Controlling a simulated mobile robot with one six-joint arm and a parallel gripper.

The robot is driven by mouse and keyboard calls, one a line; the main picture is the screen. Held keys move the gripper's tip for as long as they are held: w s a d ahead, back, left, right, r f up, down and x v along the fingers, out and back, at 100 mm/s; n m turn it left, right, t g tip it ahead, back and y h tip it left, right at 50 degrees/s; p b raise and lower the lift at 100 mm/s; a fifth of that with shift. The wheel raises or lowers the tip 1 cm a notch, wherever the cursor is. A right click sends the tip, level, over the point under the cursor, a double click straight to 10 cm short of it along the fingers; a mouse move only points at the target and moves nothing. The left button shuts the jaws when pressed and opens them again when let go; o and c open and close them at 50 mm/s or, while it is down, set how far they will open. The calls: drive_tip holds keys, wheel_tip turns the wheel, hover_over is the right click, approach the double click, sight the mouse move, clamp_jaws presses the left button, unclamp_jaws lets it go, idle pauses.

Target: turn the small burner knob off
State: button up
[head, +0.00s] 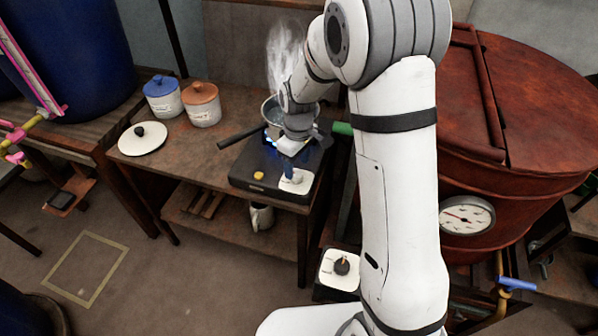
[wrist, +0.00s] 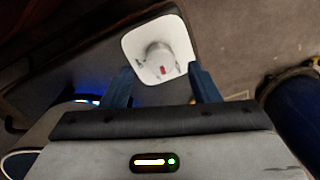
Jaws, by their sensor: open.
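The small burner (head: 245,160) is a dark box on the wooden bench, with blue flame glowing under a pot. A white plate (head: 297,182) sits at its front right corner, partly hidden by my gripper (head: 289,168). In the wrist view the small burner knob (wrist: 160,58) is a pale grey knob with a red mark, on the white plate (wrist: 183,42). My gripper (wrist: 163,82) is open and empty, its two dark fingers on either side of the knob's lower part in the picture. I cannot tell whether they touch it. Blue flame also shows at left in the wrist view.
The steaming pot (head: 271,112) stands on the burner, its dark handle pointing left. A yellow button (head: 259,175) is on the burner's front. A blue-lidded jar (head: 163,98) and an orange-lidded jar (head: 202,104) stand behind. A rusty vat (head: 510,120) is at right. Another knob (head: 342,266) sits lower down.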

sight(297, 174)
drive_tip(key=shift+s+f, duration=0.1)
drive_tip(key=shift+f, duration=1.55)
